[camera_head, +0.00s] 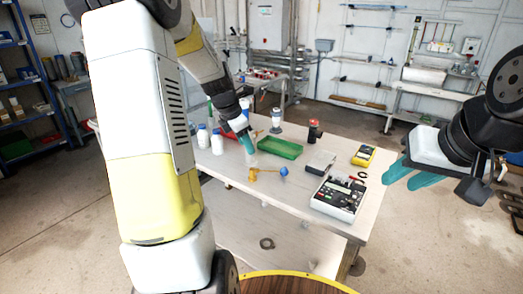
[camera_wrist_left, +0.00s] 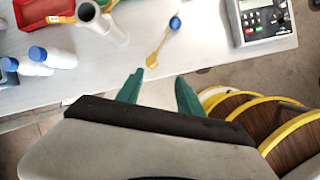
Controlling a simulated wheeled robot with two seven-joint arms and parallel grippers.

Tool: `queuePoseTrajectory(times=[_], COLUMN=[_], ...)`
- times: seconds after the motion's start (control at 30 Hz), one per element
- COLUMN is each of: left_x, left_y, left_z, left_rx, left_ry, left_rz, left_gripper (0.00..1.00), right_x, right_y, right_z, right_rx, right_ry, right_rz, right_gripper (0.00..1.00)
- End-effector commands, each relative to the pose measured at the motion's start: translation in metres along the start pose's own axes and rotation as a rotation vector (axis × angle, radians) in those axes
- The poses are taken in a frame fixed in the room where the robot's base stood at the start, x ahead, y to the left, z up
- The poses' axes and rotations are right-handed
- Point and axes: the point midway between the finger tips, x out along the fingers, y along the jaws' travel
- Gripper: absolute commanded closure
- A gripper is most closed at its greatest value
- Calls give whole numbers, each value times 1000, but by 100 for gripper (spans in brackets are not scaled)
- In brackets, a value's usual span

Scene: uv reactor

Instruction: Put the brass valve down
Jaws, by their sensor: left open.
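The brass valve (camera_head: 254,174), a gold body with a blue handle, lies on the workbench (camera_head: 225,172) near its front edge. In the left wrist view, the valve (camera_wrist_left: 157,50) lies beyond the fingertips, apart from them. My left gripper (camera_head: 245,143) reaches over the bench from behind my forearm; its teal fingers show only in part there. In the left wrist view, the left gripper (camera_wrist_left: 160,80) has its two fingers apart with nothing between them. My right gripper (camera_head: 398,182) is off to the right of the bench, with its teal fingers apart and empty.
A green tray (camera_head: 281,149), white bottles with blue caps (camera_head: 217,143), a grey pipe fitting (camera_wrist_left: 95,18) and a control box (camera_head: 338,198) are on the bench. A yellow-rimmed round wooden top (camera_head: 290,285) is in front. The bench's front strip has free room.

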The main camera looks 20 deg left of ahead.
Motion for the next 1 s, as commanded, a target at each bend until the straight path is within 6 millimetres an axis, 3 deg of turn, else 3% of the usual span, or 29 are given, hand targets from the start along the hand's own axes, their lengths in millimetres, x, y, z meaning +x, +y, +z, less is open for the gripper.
queuePoseTrajectory(times=[0.03, 0.2, 0.4, 0.6, 0.7, 1.0], left_x=[-25, -97, -157, -182, -185, -187], left_y=[-17, -84, -165, -221, -235, -242], left_z=[9, 16, -3, -32, -41, -46], left_rx=[161, 817, 1577, 2146, 2303, 2392], left_ry=[-6, -4, 16, 50, 64, 73], left_rz=[18, 68, 136, 200, 217, 226], left_gripper=[56, 56, 56, 56, 56, 56], right_x=[0, 0, 0, 0, 0, 0], right_y=[0, 0, 0, 0, 0, 0], right_z=[0, 0, 0, 0, 0, 0], right_rx=[0, 0, 0, 0, 0, 0], right_ry=[0, 0, 0, 0, 0, 0], right_rz=[0, 0, 0, 0, 0, 0], right_gripper=[64, 64, 64, 64, 64, 64])
